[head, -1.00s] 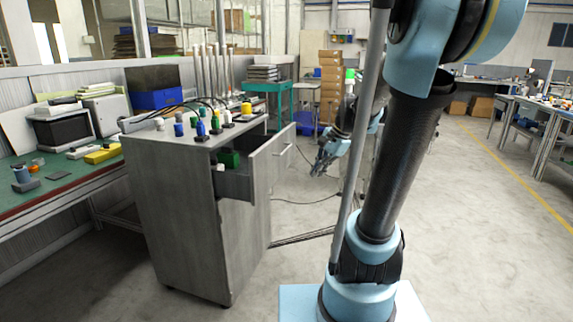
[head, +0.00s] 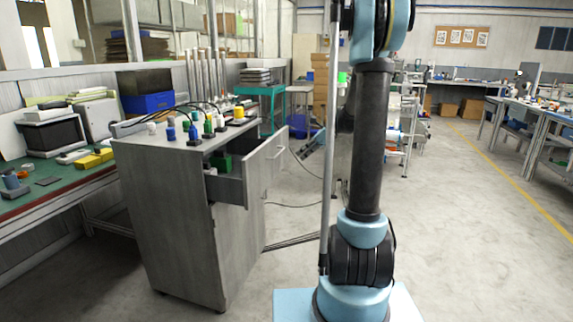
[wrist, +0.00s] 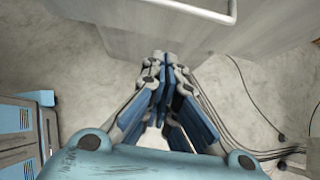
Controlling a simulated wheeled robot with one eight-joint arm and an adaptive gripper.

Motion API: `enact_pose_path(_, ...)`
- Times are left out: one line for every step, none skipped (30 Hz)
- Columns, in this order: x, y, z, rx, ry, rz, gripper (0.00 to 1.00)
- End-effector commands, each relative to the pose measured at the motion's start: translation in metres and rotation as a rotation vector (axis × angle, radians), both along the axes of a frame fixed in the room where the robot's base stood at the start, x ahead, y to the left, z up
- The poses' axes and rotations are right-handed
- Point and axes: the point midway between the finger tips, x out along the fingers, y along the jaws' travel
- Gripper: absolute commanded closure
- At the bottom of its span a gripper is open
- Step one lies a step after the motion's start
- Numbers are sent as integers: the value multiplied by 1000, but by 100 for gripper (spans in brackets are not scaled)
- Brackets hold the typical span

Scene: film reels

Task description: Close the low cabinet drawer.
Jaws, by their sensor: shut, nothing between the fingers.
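The low grey cabinet (head: 165,215) stands left of my arm in the head view. Its top drawer (head: 232,190) is pulled out to the right, with green things inside. The drawer front (head: 262,172) carries a bar handle. In the wrist view, a grey panel (wrist: 125,42) with a metal handle (wrist: 190,11) spans the top, beyond my fingertips. My gripper (wrist: 162,60) is shut and empty, pointing toward that panel. I cannot tell whether it touches.
Coloured bottles (head: 192,132) and cables stand on the cabinet top. A green workbench (head: 65,185) lies to the left. Cables (wrist: 240,105) run over the floor near my gripper. The floor (head: 480,240) at right is open.

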Motion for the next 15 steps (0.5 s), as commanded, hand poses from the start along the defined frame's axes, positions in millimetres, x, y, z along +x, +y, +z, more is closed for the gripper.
enact_pose_path(1,3,-3,1,0,1,100)
enact_pose_path(2,5,-5,1,0,1,100)
enact_pose_path(3,8,-8,0,0,1,100)
enact_pose_path(4,11,-11,0,-1,2,100)
enact_pose_path(5,13,-14,0,0,3,100)
enact_pose_path(6,18,-18,0,0,3,100)
enact_pose_path(7,22,-22,0,1,4,100)
enact_pose_path(9,25,-26,0,0,4,100)
enact_pose_path(11,30,-31,0,-1,4,100)
enact_pose_path(12,33,-35,0,-1,4,100)
enact_pose_path(13,37,-38,0,-1,4,100)
enact_pose_path(15,42,-43,0,0,4,100)
enact_pose_path(16,45,-47,0,-1,4,100)
enact_pose_path(17,49,-51,0,-1,4,100)
enact_pose_path(19,54,-56,0,-1,4,100)
